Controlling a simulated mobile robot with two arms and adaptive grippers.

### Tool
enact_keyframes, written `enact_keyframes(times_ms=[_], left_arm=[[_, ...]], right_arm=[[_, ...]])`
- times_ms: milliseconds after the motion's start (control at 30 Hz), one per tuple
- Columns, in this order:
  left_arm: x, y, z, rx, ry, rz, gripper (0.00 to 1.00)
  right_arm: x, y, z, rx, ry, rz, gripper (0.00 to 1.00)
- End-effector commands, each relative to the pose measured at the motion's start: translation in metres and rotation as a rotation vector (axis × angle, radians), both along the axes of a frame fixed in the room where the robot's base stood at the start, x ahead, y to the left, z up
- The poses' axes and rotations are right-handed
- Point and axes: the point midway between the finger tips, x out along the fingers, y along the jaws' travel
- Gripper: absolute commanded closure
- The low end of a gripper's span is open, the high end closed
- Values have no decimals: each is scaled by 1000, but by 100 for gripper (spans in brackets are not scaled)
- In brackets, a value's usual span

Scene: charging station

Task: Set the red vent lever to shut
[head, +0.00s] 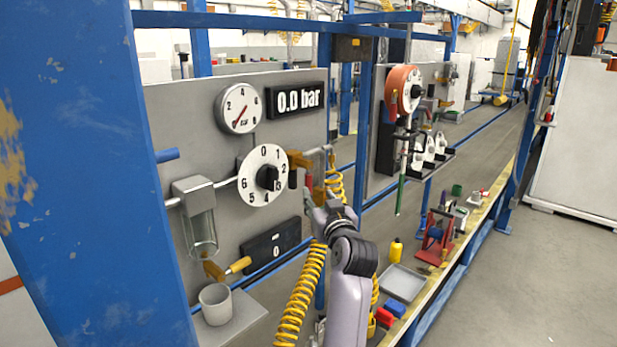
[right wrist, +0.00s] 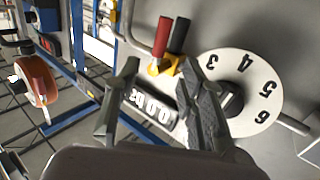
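The red vent lever (head: 309,184) hangs from the brass valve (head: 299,160) at the right edge of the grey panel, beside a black handle (head: 293,179). In the right wrist view the red lever (right wrist: 162,37) and the black handle (right wrist: 178,36) stand side by side on the yellow valve (right wrist: 164,66). My right gripper (head: 322,199) is just below the red lever in the head view. In the right wrist view its fingers (right wrist: 158,72) are spread and empty, with the valve beyond the gap between them. I see no contact with the lever. My left gripper is out of view.
The numbered dial (head: 263,175) sits left of the valve, with a gauge (head: 238,108) and a "0.0 bar" display (head: 298,99) above. A yellow coiled hose (head: 300,300) hangs beside my right arm. A blue post (head: 90,170) blocks the left foreground.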

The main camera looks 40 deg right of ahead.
Motion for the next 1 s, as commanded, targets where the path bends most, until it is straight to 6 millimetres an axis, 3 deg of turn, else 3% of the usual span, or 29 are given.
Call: enact_keyframes(times_ms=[500,700,1000], left_arm=[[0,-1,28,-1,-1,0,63],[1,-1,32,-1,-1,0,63],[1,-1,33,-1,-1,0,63]], right_arm=[[77,-43,3,2,-1,0,63],[93,-51,1,0,1,1,63],[98,-54,0,0,-1,0,63]])
